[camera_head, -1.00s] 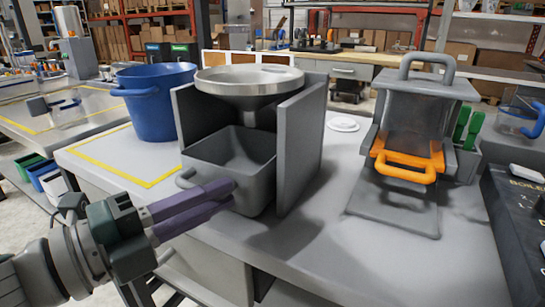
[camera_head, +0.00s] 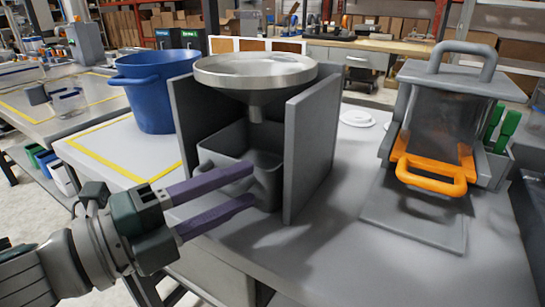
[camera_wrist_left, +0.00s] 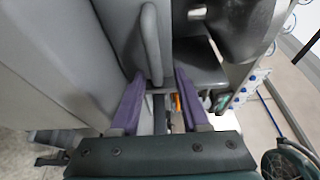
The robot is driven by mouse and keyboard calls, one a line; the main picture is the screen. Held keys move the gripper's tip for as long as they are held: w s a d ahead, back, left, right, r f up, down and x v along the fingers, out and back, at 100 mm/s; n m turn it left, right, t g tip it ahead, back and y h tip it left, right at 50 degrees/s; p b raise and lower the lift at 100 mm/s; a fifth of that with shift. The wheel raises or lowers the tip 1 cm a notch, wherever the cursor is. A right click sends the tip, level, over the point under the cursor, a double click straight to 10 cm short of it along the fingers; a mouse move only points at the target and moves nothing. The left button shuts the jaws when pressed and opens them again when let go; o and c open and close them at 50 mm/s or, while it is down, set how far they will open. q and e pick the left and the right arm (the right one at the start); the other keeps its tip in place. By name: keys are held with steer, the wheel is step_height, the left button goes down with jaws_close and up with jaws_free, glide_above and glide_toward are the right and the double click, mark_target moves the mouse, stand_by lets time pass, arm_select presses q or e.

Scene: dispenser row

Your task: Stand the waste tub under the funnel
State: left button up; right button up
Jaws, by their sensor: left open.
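The grey waste tub (camera_head: 225,145) stands upright on the bench between two grey side panels, below the steel funnel (camera_head: 255,72). The funnel's spout hangs over the tub's opening. My left gripper (camera_head: 252,187) is open in front of the tub, its purple fingers apart and hiding part of the tub's front. In the left wrist view, a grey bar, apparently the tub's handle (camera_wrist_left: 151,45), lies ahead of the open left gripper (camera_wrist_left: 157,85), with nothing clearly gripped. My right gripper is not in view.
A blue pot (camera_head: 150,90) stands left of the stand, near a yellow taped outline. The right side panel (camera_head: 312,145) rises close beside the tub. A grey dispenser with an orange handle (camera_head: 430,175) stands to the right. Bare bench lies in front between them.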

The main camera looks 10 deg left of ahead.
arm_select(q)
steer(key=shift+r, duration=0.1)
steer(key=v, duration=1.2)
steer(key=w+a+f+n+y, duration=0.3)
steer(key=n+y, duration=0.8)
steer(key=n, duration=0.4)
steer(key=s+d+f+n+g, duration=0.1)
steer(key=s+n+g, duration=0.3)
steer(key=s, duration=0.4)
steer(key=s+d+f+n+g, duration=0.2)
steer(key=s+f+n+g, duration=0.1)
steer(key=s+n+g, duration=0.2)
steer(key=s+g, duration=0.1)
steer(key=s, duration=0.1)
steer(key=shift+s+d+y, duration=0.2)
steer(key=shift+s+y, duration=0.1)
steer(key=shift+s, duration=0.1)
